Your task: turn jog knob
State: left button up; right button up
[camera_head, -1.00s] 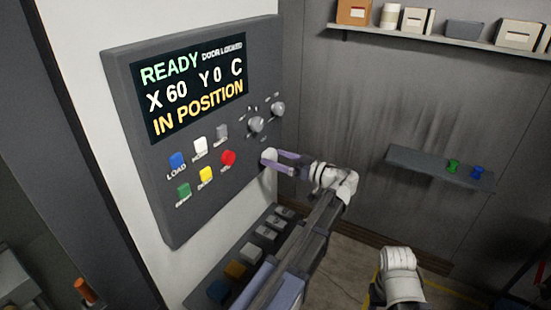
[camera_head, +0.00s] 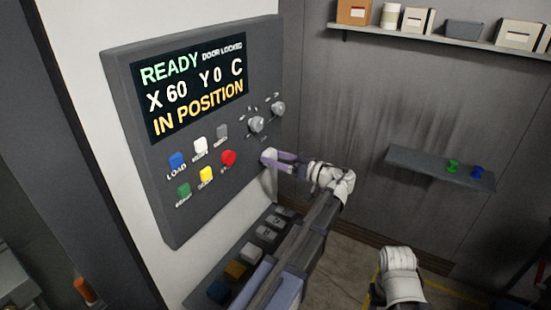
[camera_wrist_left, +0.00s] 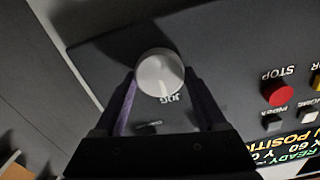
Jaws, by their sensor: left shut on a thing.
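The jog knob (camera_wrist_left: 160,73) is a round, light grey knob on the dark control panel (camera_head: 150,190). The word JOG shows beside it in the left wrist view. In the head view the knob (camera_head: 268,156) sits at the panel's lower right. My left gripper (camera_head: 272,158) is shut on the knob, with one purple-grey finger on each side of it, as the left wrist view (camera_wrist_left: 160,95) also shows. The panel screen (camera_head: 195,90) reads READY, DOOR LOCKED, X 60, Y 0, C and IN POSITION. My right gripper is not clearly seen; only a white part of that arm shows at the bottom.
Two grey knobs (camera_head: 257,124) sit above the jog knob. A red stop button (camera_head: 228,158) and several coloured buttons are to its left. A sloped lower console (camera_head: 205,292) with more buttons is below. A small shelf (camera_head: 425,165) holds green and blue pieces.

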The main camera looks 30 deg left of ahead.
pick_arm(q)
jog(key=shift+c, duration=1.2)
jog(key=m, duration=0.5)
jog(key=shift+w+f, duration=0.1)
jog(key=m, duration=0.3)
jog(key=shift+m, duration=0.3)
jog(key=m, duration=0.4)
jog(key=shift+w+f+m, duration=0.1)
jog(key=shift+f+m, duration=0.05)
jog(key=shift+m, duration=0.15)
jog(key=m, duration=0.6)
jog(key=shift+f+b, duration=0.1)
jog(key=shift+b, duration=0.25)
jog(key=m, duration=0.6)
jog(key=shift+f, duration=0.15)
jog(key=shift+m, duration=0.4)
